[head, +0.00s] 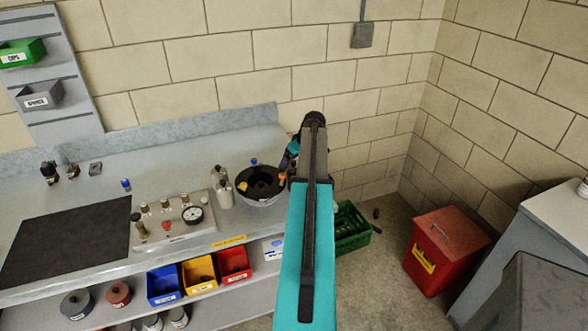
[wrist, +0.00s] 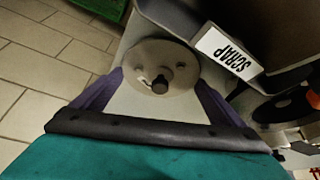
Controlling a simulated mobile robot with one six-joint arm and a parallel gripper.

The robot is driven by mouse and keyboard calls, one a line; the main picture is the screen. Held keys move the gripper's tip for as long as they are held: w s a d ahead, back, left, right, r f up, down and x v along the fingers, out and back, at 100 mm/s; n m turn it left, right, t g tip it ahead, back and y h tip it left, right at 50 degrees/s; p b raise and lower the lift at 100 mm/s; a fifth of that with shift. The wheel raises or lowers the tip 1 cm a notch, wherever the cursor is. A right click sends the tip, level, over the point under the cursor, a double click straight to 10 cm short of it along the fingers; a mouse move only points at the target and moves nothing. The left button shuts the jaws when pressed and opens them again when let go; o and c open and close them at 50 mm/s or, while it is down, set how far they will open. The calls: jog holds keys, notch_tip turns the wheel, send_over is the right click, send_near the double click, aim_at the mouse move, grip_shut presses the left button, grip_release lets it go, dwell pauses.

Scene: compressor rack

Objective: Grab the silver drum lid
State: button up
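In the wrist view, the silver drum lid (wrist: 180,62) is a round grey disc with a dark knob (wrist: 158,82) at its middle. It lies over a pale surface, close beside a grey bin with a white SCRAP label (wrist: 226,52). My gripper (wrist: 160,77) is open, with one purple finger toward each side of the lid. The fingertips look close to the lid's rim; I cannot tell whether they touch it. In the head view my teal arm covers the middle, and I cannot make out the lid there.
The grey bench (head: 105,180) holds a black bowl (head: 262,182), bottles (head: 220,180) and a gauge panel (head: 172,222). Blue, yellow and red bins (head: 235,262) sit below. A green crate (head: 350,228) and red bin (head: 445,250) stand on the floor at right.

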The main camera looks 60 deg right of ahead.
aim_at(293, 162)
jog(key=c, duration=0.5)
jog(key=shift+r, duration=0.15)
jog(key=shift+c, duration=0.2)
jog(key=shift+r+b, duration=1.4)
jog(key=shift+r, duration=3.45)
